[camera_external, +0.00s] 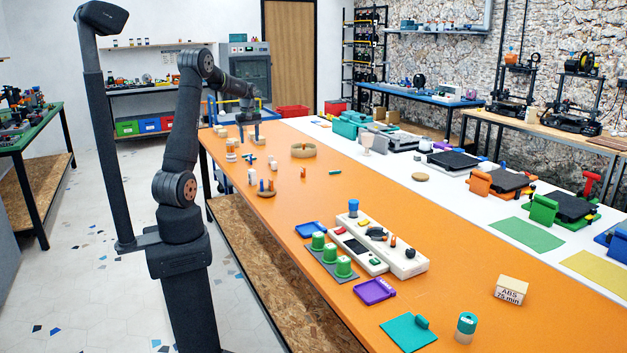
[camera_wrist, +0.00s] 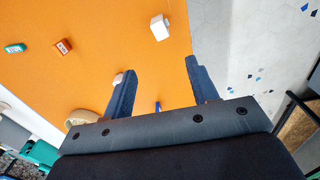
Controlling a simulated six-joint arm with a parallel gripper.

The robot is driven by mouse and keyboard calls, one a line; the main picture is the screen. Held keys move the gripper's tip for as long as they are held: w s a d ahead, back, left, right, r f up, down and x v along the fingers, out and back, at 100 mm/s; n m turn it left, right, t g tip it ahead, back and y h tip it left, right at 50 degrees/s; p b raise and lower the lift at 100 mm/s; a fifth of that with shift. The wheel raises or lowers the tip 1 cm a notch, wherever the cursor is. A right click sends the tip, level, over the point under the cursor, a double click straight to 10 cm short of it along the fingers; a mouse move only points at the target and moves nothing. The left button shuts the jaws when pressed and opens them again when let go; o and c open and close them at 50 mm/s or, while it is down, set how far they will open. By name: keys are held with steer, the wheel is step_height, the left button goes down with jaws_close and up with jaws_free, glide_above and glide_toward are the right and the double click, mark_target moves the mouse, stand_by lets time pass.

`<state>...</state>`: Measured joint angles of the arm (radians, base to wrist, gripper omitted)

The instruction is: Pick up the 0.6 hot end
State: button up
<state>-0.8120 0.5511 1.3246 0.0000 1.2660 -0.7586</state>
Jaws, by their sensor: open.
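My gripper (camera_external: 249,122) is over the far left end of the orange table. In the wrist view my gripper (camera_wrist: 160,68) has its two dark fingers wide apart, with only bare orange surface between the tips. Near it in the wrist view are a white block (camera_wrist: 159,28), an orange-red labelled block (camera_wrist: 62,47), a teal labelled piece (camera_wrist: 14,48) and a small blue piece (camera_wrist: 157,106). A pale round piece (camera_wrist: 118,79) is partly hidden by the left finger. The labels are too small to read, so I cannot tell which piece is the 0.6 hot end.
A round tan tray (camera_external: 303,151) stands right of my gripper. Small white and orange parts (camera_external: 231,152) stand below it, near the table's left edge. A wooden disc (camera_external: 266,193) holds upright pieces. The orange table (camera_external: 375,185) is clear mid-right. Long white trays (camera_external: 400,258) lie nearer the camera.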

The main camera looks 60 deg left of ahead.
steer(key=n, duration=0.2)
glide_toward(252, 170)
steer(key=f, duration=0.7)
steer(key=shift+a+f, duration=0.3)
steer(key=shift+a, duration=0.1)
steer(key=shift+d+f, duration=0.15)
steer(key=shift+f, duration=1.2)
steer(key=shift+d+f, duration=0.1)
steer(key=shift+f, duration=1.25)
steer(key=shift+c, duration=0.4)
steer(key=c, duration=0.7)
